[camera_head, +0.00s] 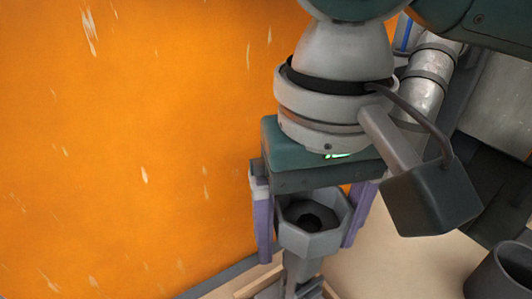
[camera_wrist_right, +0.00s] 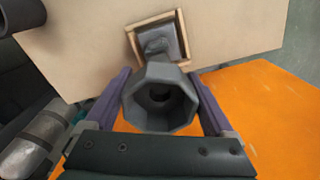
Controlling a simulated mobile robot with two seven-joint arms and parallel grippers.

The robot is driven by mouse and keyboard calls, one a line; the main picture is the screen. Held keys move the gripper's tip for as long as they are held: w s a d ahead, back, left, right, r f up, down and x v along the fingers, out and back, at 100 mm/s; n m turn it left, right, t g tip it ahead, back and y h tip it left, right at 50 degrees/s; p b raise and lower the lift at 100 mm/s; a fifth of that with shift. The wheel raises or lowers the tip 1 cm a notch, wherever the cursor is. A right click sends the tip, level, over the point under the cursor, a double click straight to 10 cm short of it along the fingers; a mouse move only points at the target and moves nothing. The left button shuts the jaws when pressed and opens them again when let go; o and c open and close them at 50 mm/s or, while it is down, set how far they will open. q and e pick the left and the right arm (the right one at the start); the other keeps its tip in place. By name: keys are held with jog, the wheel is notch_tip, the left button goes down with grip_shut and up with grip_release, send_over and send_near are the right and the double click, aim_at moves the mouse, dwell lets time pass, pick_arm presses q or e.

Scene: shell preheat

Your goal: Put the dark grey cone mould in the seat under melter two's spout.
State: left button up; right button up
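The dark grey mould (camera_head: 314,236) is an octagonal cup with a dark round hollow and a narrow lower part. It also shows in the right wrist view (camera_wrist_right: 160,120). My right gripper (camera_head: 312,222) points down with its purple fingers on both sides of the mould, seeming to touch it. In the right wrist view, a grey block in a square light wooden frame (camera_wrist_right: 133,42) lies right below the mould's narrow end. I cannot tell whether they touch. No melter or spout is clearly identifiable. My left gripper is out of view.
A dark round cup-like thing (camera_head: 505,272) stands at the right edge on the pale surface (camera_head: 400,265). It shows at the top left of the right wrist view (camera_wrist_right: 20,14). A large orange surface (camera_head: 120,140) fills the left.

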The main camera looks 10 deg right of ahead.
jog(key=shift+o, duration=0.7)
notch_tip(320, 180, up, 12)
jog(key=p, duration=0.4)
jog(key=shift+r, duration=0.15)
